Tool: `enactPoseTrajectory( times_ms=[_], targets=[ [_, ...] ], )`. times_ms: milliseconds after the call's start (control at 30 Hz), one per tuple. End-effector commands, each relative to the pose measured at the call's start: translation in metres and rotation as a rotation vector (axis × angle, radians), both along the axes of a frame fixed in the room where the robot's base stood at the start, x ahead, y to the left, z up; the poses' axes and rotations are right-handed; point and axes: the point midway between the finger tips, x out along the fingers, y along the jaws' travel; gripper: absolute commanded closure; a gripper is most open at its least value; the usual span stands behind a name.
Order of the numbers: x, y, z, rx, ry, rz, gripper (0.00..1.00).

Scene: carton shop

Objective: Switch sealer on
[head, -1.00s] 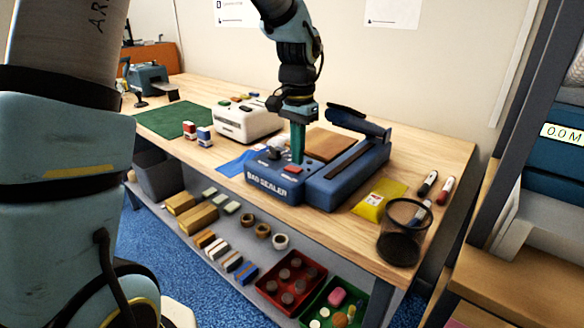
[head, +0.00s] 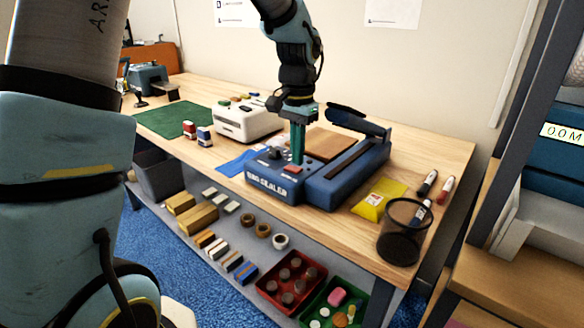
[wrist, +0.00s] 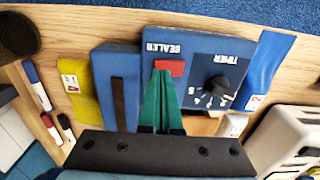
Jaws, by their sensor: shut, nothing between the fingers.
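The blue bag sealer (head: 340,180) stands on the wooden workbench, its dark sealing arm (head: 357,120) raised at the back. Its control panel also shows in the wrist view (wrist: 205,58), with a red switch (wrist: 170,68) and a black timer knob (wrist: 219,86). My gripper (head: 298,160) is shut and empty, pointing down over the panel. In the wrist view its green fingers (wrist: 161,76) reach the red switch and cover part of it. I cannot tell whether the tips touch or press it.
A yellow packet (head: 379,198), black mesh cup (head: 403,232) and markers (head: 427,184) lie right of the sealer. A white device (head: 245,120), small stamps (head: 204,136) and a green mat (head: 182,121) are to its left. A shelf below holds boxes, tape rolls and trays.

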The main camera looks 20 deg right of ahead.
Motion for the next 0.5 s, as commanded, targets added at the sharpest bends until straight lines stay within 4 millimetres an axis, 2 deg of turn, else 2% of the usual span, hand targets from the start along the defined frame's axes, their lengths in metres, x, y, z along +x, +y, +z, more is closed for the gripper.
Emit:
enactPoseTrajectory(
  times_ms=[500],
  targets=[
    [-0.0001,0.0002,-0.0083,0.001,0.000,0.000,1.00]
  ],
)
